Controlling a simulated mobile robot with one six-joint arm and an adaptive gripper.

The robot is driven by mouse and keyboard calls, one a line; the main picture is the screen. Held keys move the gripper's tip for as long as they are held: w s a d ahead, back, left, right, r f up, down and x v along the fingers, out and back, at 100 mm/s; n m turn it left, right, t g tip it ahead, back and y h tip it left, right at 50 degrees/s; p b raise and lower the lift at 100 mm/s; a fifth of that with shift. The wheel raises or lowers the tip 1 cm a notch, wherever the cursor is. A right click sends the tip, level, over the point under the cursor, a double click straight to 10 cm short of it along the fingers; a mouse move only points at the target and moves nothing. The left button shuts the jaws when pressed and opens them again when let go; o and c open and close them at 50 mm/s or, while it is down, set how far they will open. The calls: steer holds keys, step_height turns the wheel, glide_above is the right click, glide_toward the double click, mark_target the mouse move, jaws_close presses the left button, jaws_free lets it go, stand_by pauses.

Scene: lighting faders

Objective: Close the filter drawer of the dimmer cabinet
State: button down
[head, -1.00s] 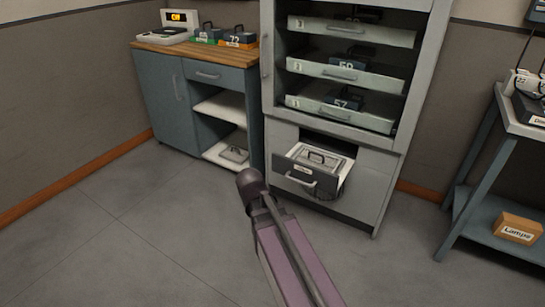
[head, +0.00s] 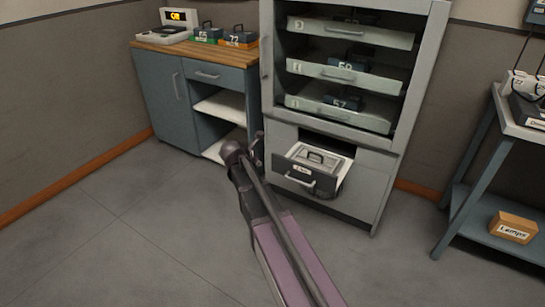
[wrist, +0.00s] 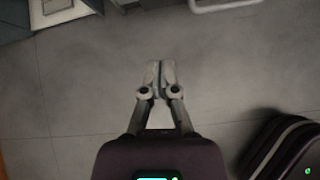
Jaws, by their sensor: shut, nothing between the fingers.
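The filter drawer (head: 299,176) sits low in the grey dimmer cabinet (head: 372,190) and is pulled out in the head view. It has a dark front with a white label and a light bar handle, and a grey lidded case (head: 318,158) lies in it. My gripper (head: 258,150) is left of the drawer, apart from it, and partly hidden by my arm. In the wrist view my gripper (wrist: 160,68) is shut and empty above the floor. A light bar handle (wrist: 222,5), probably the drawer's, shows at the top right edge there.
A blue-grey workbench (head: 170,100) with open shelves stands left of the cabinet. Trays (head: 348,72) fill the cabinet above the drawer. A side table (head: 470,212) with a lamps box (head: 513,228) stands at the right. The floor in front is clear.

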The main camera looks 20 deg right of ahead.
mark_target(275, 157)
steer(key=shift+w+d+r+n, duration=0.1)
steer(key=shift+w+r+n, duration=0.35)
steer(key=shift+w+n, duration=0.3)
steer(key=b+x, duration=0.2)
steer(key=x, duration=0.2)
steer(key=r+b+x, duration=0.1)
steer(key=b+x, duration=0.1)
steer(key=x, duration=0.1)
steer(key=w+d+b+x, duration=0.1)
steer(key=b+x, duration=0.1)
steer(key=x, duration=0.2)
steer(key=shift+w+d+b, duration=0.1)
steer(key=shift+d+b, duration=0.1)
steer(key=shift+b, duration=0.15)
steer(key=shift+w+d, duration=0.45)
steer(key=shift+d, duration=0.25)
steer(key=shift+w, duration=0.15)
